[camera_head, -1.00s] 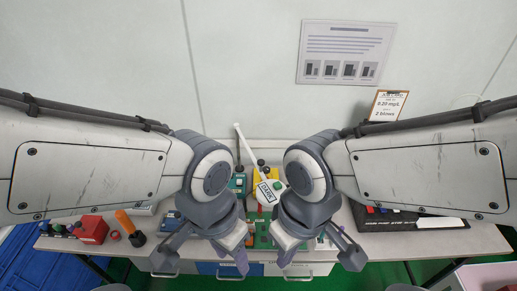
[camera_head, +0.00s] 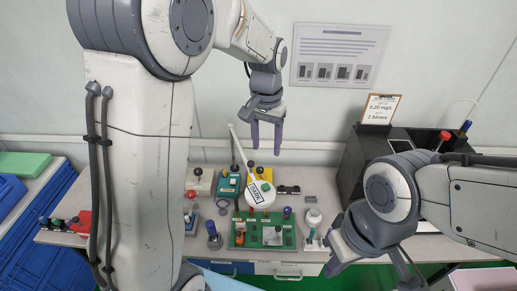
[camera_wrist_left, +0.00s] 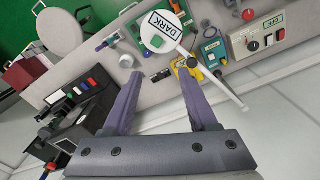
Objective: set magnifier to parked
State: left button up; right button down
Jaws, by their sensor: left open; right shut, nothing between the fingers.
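My left gripper (camera_head: 266,137) is open and empty, pointing down in front of the wall, above the magnifier in the head view. In the left wrist view, its two fingers (camera_wrist_left: 161,98) stand apart with nothing between them. My right gripper (camera_head: 372,262) is shut and empty at the lower right, by the bench's front.
A green board (camera_head: 240,236) and a teal tester (camera_head: 228,187) stand close around the magnifier. A dark cabinet (camera_head: 352,165) stands on the right, with a clipboard card (camera_head: 380,108) on top. A tester labelled OFF (camera_wrist_left: 258,38) is in the left wrist view.

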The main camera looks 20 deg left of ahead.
pick_arm(q)
jog(key=n, duration=0.1)
send_over(251, 162)
jog(key=f, duration=0.1)
notch_tip(251, 162, down, 10)
jog(key=p, duration=0.2)
jog(key=shift+s+f+p, duration=0.1)
jog(key=shift+f+p, duration=0.05)
jog(key=shift+p, duration=0.15)
jog(key=shift+c, duration=0.3)
grip_shut()
dwell(0.7)
